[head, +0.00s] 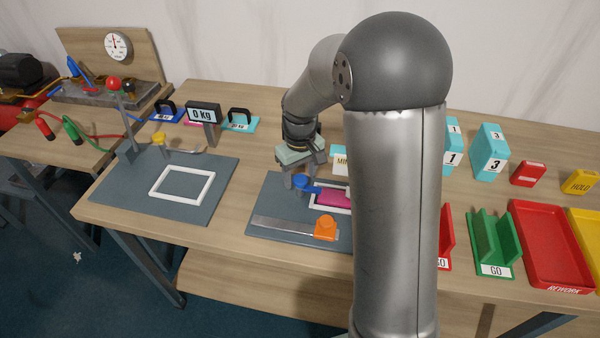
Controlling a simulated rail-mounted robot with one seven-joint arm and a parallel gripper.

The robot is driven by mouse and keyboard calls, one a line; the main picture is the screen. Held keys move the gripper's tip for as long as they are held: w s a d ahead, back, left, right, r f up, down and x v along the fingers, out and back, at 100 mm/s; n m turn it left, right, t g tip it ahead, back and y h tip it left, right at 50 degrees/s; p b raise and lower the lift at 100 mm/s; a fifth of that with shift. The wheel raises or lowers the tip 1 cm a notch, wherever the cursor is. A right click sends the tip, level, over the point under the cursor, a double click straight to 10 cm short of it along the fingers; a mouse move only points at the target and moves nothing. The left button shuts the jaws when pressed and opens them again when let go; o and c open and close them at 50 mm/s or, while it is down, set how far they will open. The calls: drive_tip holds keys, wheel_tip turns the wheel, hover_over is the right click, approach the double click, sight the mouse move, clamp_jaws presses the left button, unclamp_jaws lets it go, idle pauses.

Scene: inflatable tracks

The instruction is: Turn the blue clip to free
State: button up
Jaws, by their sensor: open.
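The blue clip (302,182) sits on the dark grey plate (262,205) in the middle of the table. It has a round knob, and its flat arm points right, reaching over the white frame and the edge of a pink piece (338,199). My gripper (303,178) is open and points down at the clip, with a finger on either side of the knob. I cannot tell whether the fingers touch it. My arm hides the right part of the pink piece and plate.
An orange clip (325,228) with a metal strip (280,227) lies at the plate's front. Another grey plate with an empty white frame (183,183) is left. A scale display (203,112) stands behind. Green (491,245) and red holders and a red tray (552,245) stand right.

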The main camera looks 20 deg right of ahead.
drive_tip(key=shift+f, duration=0.1)
drive_tip(key=c, duration=1)
drive_tip(key=m+b, duration=0.1)
drive_tip(key=m, duration=0.3)
drive_tip(key=m+b, duration=0.1)
drive_tip(key=m, duration=0.8)
drive_tip(key=m+p, duration=0.1)
drive_tip(key=m, duration=0.3)
drive_tip(key=shift+m, duration=0.4)
